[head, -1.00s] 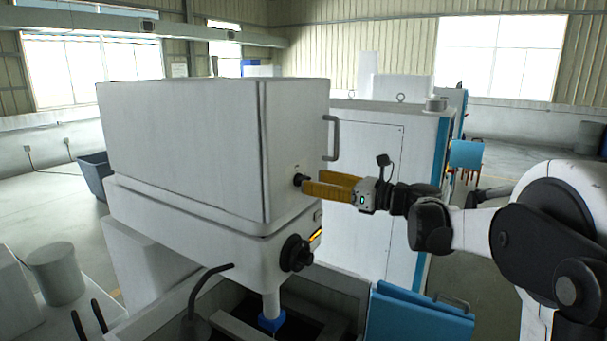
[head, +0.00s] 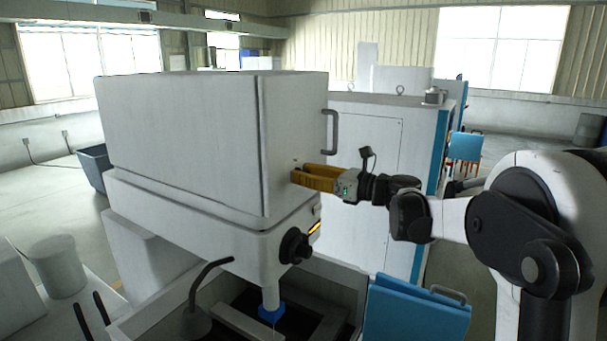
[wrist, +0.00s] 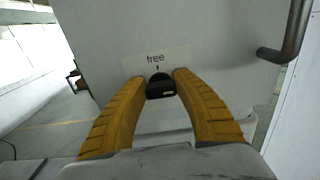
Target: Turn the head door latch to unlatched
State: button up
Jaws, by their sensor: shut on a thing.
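The head door latch is a small black knob (wrist: 160,86) on the white door side of the machine head (head: 290,130). In the wrist view it sits between the tips of my two yellow fingers. A plate marked "free" (wrist: 156,58) with a short dark tick is just above it. My gripper (head: 296,177) is shut on the latch, reaching in from the right; it also fills the lower wrist view (wrist: 160,90). In the head view my fingers hide the latch. How far the latch is turned is hard to tell.
A grey door handle (head: 335,133) stands out above and right of my fingers. A black round knob (head: 295,246) is on the machine below. A blue panel (head: 415,308) stands at lower right. A white cabinet (head: 375,180) is behind my gripper.

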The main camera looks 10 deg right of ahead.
jog(key=shift+n, duration=0.3)
jog(key=n+b, duration=0.3)
jog(key=shift+a+f, duration=0.1)
jog(key=n+b, duration=0.2)
jog(key=n, duration=0.3)
jog(key=shift+s+a+n+b, duration=0.1)
jog(key=shift+s+n+b, duration=0.05)
jog(key=shift+n+b, duration=0.25)
jog(key=n+b, duration=0.1)
jog(key=n, duration=0.3)
jog(key=shift+f+n+b, duration=0.1)
jog(key=shift+n+b, duration=0.75)
jog(key=shift+n, duration=1.35)
jog(key=o, duration=1.2)
jog(key=shift+a+f, duration=0.1)
